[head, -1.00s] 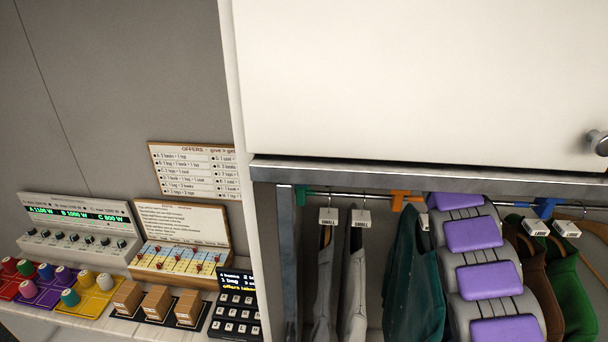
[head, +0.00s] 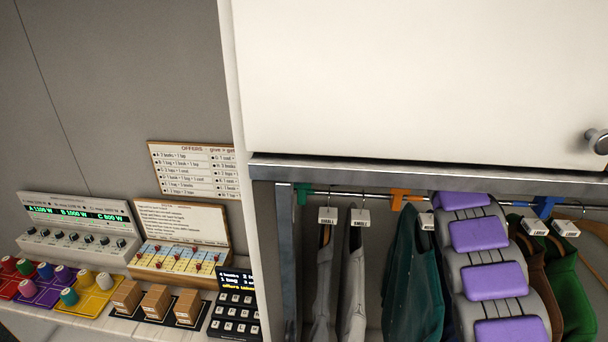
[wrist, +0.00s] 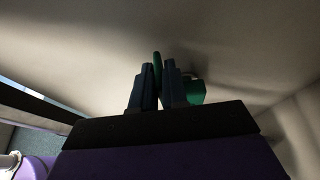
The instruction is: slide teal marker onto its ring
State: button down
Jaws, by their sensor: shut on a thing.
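The teal marker (head: 303,194) shows in the head view at the left end of the clothes rail (head: 345,194), just under the shelf edge. In the wrist view my gripper (wrist: 158,80) is shut, with a dark green piece between its fingers and a green block (wrist: 195,92) just right of them; this looks like the teal marker. In the head view my gripper is hidden behind the shelf front. The marker's ring cannot be made out. An orange marker (head: 404,198) and a blue marker (head: 545,207) sit further right along the rail.
Grey trousers (head: 352,290), a dark teal garment (head: 412,285) and a green garment (head: 570,295) hang from the rail, with my arm among them. The metal shelf edge (head: 430,173) and white cabinet (head: 420,80) are above. A counter with small panels and boxes stands left.

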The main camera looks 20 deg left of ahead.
jog(key=shift+w+d+b, duration=0.2)
jog(key=shift+d, duration=0.4)
jog(key=shift+w+d+b, duration=0.15)
jog(key=shift+d+b, duration=0.05)
jog(key=shift+d, duration=0.4)
jog(key=c, duration=1.5)
grip_release()
jog(key=shift+c, duration=0.2)
jog(key=o, duration=0.3)
jog(key=shift+w+a+f, duration=0.15)
jog(key=shift+a, duration=0.05)
jog(key=v, duration=0.7)
jog(key=shift+p, duration=0.3)
